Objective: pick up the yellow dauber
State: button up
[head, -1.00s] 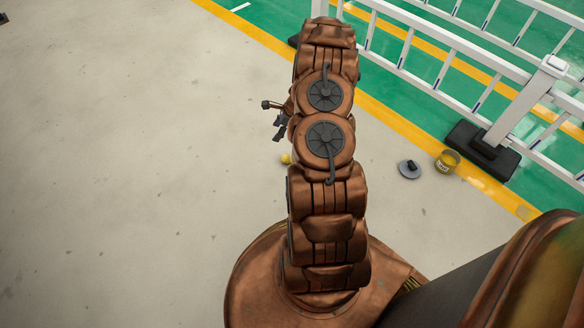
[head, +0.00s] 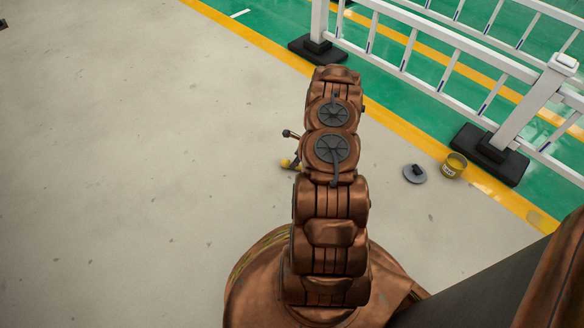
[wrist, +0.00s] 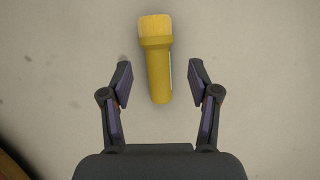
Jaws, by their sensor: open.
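The yellow dauber (wrist: 158,70) lies on the grey floor in the wrist view, with its wide pale-yellow head at the top and its handle pointing down. My gripper (wrist: 160,78) is open, with one finger on each side of the handle and gaps on both sides. I cannot tell how far above the floor the fingertips are. In the head view the dauber (head: 286,163) shows as a small yellow bit left of my arm. Most of my gripper (head: 296,163) is hidden behind the arm there.
A yellow can (head: 453,167) and a grey disc with a dark knob (head: 415,174) stand on the floor to the right. A white fence (head: 440,58) with black feet runs along the yellow line. The floor at left is clear.

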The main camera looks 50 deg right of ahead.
jog(key=b+x, duration=0.1)
jog(key=x, duration=0.3)
jog(key=shift+s+a+b, duration=0.1)
jog(key=shift+s+b, duration=0.15)
jog(key=shift+b, duration=0.1)
grip_shut()
